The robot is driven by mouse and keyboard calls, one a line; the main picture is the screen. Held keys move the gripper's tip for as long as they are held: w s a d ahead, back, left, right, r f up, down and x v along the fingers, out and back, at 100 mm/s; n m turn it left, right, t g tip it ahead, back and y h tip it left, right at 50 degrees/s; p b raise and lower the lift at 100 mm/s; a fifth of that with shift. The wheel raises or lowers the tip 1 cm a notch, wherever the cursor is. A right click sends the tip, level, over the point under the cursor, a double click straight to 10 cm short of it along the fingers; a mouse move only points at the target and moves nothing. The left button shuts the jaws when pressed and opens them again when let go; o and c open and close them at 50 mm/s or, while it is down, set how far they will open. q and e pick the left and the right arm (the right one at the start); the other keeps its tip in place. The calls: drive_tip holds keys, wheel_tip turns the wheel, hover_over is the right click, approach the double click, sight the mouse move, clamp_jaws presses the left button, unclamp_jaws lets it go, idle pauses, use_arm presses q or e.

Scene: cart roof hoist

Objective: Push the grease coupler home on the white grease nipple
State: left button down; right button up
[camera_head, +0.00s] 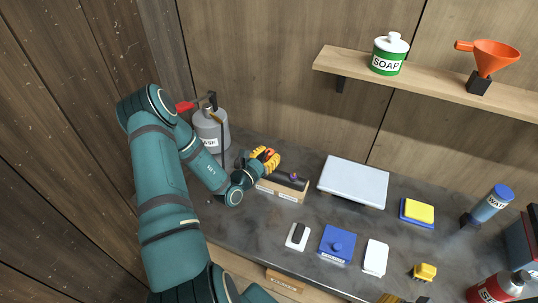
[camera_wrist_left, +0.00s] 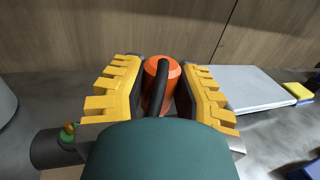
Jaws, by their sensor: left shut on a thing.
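My left gripper (camera_head: 266,157) has yellow fingers. It is shut on an orange coupler with a black hose, seen between the fingers in the left wrist view (camera_wrist_left: 160,75). The gripper is over the left part of a wooden stand (camera_head: 278,193) with labels on its front, which carries a dark bar (camera_head: 285,181). A small purple nipple (camera_head: 294,175) shows on the bar. In the left wrist view a green and orange tip (camera_wrist_left: 69,131) shows at the dark bar's end. I cannot make out the white nipple or whether the coupler touches one.
A grey grease canister (camera_head: 212,137) with a red handle stands left of the stand. A pale flat panel (camera_head: 353,182) lies to the right. A blue box (camera_head: 337,244) and other small things lie in front. A shelf (camera_head: 430,80) runs above at right.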

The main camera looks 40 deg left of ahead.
use_arm(q)
drive_tip(key=shift+f+b, duration=0.45)
drive_tip(key=shift+f, duration=0.25)
drive_tip(key=c, duration=0.7)
unclamp_jaws()
drive_tip(key=s, duration=1.2)
drive_tip(key=shift+d, duration=0.3)
